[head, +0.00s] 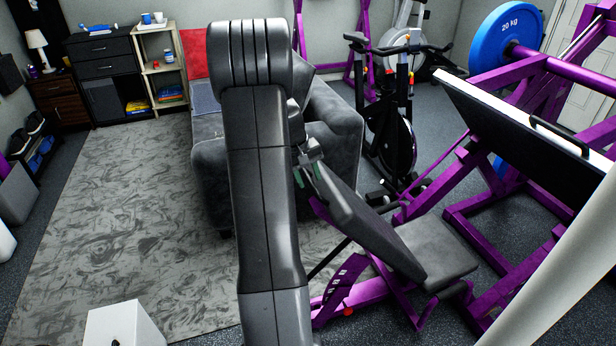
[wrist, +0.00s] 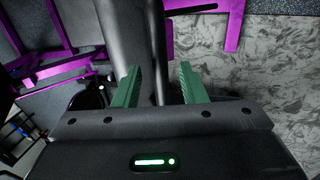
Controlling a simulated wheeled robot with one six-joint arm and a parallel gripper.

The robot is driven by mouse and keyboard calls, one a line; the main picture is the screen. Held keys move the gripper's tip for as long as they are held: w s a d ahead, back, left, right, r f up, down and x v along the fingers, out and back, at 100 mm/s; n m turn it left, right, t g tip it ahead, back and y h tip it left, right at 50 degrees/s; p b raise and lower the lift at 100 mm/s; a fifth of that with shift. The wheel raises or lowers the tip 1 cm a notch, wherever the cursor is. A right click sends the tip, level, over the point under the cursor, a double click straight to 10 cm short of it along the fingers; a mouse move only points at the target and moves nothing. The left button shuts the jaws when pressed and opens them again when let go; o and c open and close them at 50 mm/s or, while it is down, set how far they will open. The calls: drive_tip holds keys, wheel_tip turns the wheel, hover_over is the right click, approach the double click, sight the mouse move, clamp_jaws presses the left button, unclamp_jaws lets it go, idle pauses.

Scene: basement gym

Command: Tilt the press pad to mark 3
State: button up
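The press pad (head: 375,232) is the dark grey backrest of the purple leg press, tilted with its upper end toward my gripper. A purple slotted plate (head: 343,287) sits below it; I cannot read any mark numbers. My gripper (head: 307,174) is at the pad's upper end, partly hidden behind my arm. In the wrist view, the green fingers of my gripper (wrist: 158,76) are spread apart. A smooth dark grey shape, likely the pad (wrist: 138,35), lies beyond and partly between them. I cannot tell whether the fingers touch it.
The leg press seat (head: 438,250) and angled foot plate (head: 520,130) stand to the right, with a blue weight plate (head: 500,37) above. A grey sofa (head: 335,125) and an exercise bike (head: 390,125) stand behind. The patterned rug (head: 110,215) at left is mostly clear.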

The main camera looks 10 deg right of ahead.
clamp_jaws()
drive_tip(key=s+a+f+b, duration=0.1)
drive_tip(key=a+f+b, duration=0.4)
drive_tip(key=a+f, duration=0.3)
drive_tip(key=shift+s+a+f+b, duration=0.15)
drive_tip(key=shift+s+a+b, duration=0.2)
drive_tip(key=shift+a, duration=0.35)
unclamp_jaws()
drive_tip(key=shift+s, duration=0.1)
drive_tip(key=p+v, duration=0.2)
drive_tip(key=v, duration=1.1)
drive_tip(key=shift+r, duration=0.4)
